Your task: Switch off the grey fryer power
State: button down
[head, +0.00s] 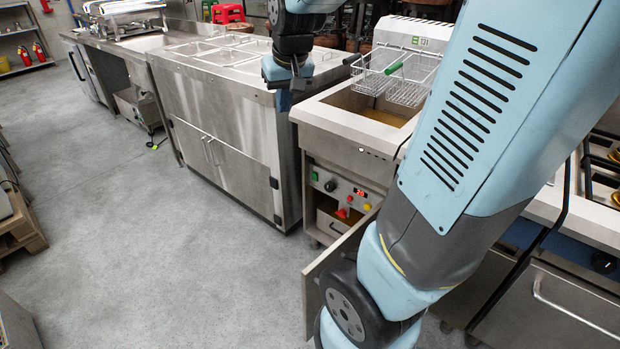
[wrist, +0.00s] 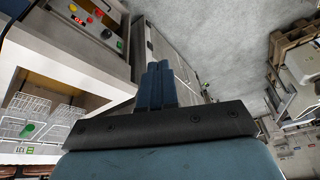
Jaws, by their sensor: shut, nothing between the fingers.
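The grey steel fryer (head: 345,120) stands right of centre in the head view, with wire baskets (head: 400,75) over its oil well. Its front panel (head: 345,192) has a green switch (head: 314,176), a black knob (head: 330,186), a lit red display (head: 360,193) and red and yellow buttons. In the wrist view the panel is at the upper left, where the green switch (wrist: 119,43) and lit display (wrist: 79,21) show. My gripper (wrist: 158,66) is shut and empty, apart from the panel. In the head view my gripper (head: 284,100) hangs above and left of the fryer, beside the steel counter.
A steel counter with lidded wells (head: 225,55) adjoins the fryer on the left. A cabinet door (head: 325,265) stands open below the panel, partly behind my arm. A range (head: 560,300) is at right. The grey floor (head: 180,250) in front is clear.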

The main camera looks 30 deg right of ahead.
jog(key=w+d+f+g+h, duration=0.1)
jog(key=w+d+f, duration=0.2)
jog(key=w+f, duration=0.8)
jog(key=w+d+f+n+h, duration=0.1)
jog(key=w+d+f, duration=0.3)
jog(key=f, duration=0.9)
jog(key=w+d+f+n+h, duration=0.2)
jog(key=w+d+f+h, duration=0.2)
jog(key=w+f, duration=0.5)
jog(key=w+d+f+n+h, duration=0.2)
jog(key=w+f, duration=0.5)
jog(key=f, duration=1)
jog(key=shift+d+h, duration=0.5)
jog(key=shift+d, duration=0.7)
send_near(314, 178)
jog(key=x, duration=0.4)
jog(key=shift+s+d+f, duration=0.2)
jog(key=shift+s+f, duration=0.1)
jog(key=shift+f, duration=0.2)
jog(key=shift+w+d, duration=0.2)
jog(key=shift+d, duration=0.25)
jog(key=shift+w+a+r, duration=0.1)
jog(key=shift+a, duration=0.05)
